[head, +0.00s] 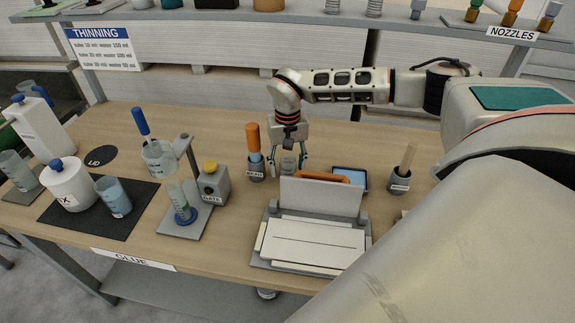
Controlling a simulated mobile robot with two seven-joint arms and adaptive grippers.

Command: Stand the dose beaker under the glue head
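My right gripper (289,157) hangs fingers-down over the back middle of the table, behind a white press-like device (312,240). Its fingers are spread wide. A small clear beaker (288,164) shows between or just behind them, with visible gaps at its sides. I cannot tell whether this is the dose beaker. A larger bluish beaker (114,198) stands at the left on a black mat (130,221). No part is clearly recognisable as the glue head. My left gripper is not in view.
A grey box with a yellow knob (213,185), a cup with an orange-handled tool (256,168), a blue-screened tablet (350,178) and another cup (400,182) surround the gripper.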

